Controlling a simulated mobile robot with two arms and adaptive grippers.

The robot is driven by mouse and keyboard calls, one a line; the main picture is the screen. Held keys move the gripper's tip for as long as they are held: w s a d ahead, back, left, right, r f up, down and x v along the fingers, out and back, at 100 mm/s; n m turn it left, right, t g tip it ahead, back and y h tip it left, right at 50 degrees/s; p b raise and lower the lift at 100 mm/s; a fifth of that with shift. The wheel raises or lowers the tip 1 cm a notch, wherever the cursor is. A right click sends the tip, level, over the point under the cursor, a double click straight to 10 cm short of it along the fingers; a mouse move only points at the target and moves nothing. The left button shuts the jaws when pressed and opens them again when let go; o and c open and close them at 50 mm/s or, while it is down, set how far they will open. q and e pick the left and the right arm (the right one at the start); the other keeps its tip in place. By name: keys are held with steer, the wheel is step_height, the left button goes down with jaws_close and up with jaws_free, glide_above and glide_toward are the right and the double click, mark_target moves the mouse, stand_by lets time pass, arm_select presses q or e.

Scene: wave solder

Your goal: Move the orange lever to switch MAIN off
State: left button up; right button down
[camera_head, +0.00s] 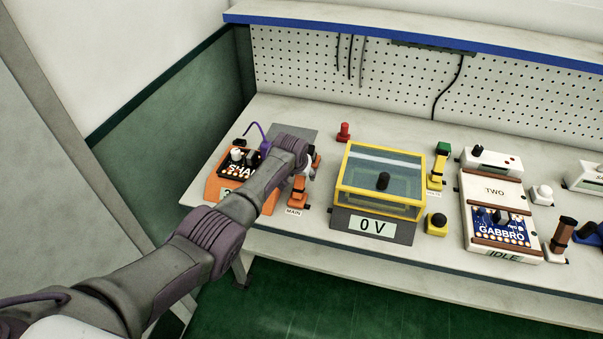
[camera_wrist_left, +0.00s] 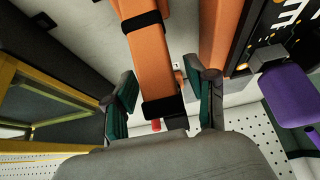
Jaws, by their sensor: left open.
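The orange lever (camera_head: 298,190) stands on the bench behind a small MAIN label (camera_head: 293,211). In the left wrist view the lever (camera_wrist_left: 152,65), an orange bar with black bands, runs between the green-padded fingers of my left gripper (camera_wrist_left: 164,103). The gripper is open, one finger on each side of the lever. A gap shows on the left side; the right finger is close, and I cannot tell whether it touches. In the head view my left gripper (camera_head: 309,166) is at the lever's top, partly hidden by my wrist. My right gripper is not in view.
An orange unit (camera_head: 213,190) stands left of the lever, partly behind my arm. A yellow-framed clear box (camera_head: 382,172) with a "0 V" display (camera_head: 371,225) stands right. A red knob (camera_head: 344,131) is behind. The GABBRO unit (camera_head: 499,227) is farther right.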

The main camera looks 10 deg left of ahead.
arm_select(q)
steer(key=shift+r, duration=0.15)
steer(key=v, duration=1.1)
steer(key=shift+s+r, duration=0.25)
steer(key=shift+r, duration=0.05)
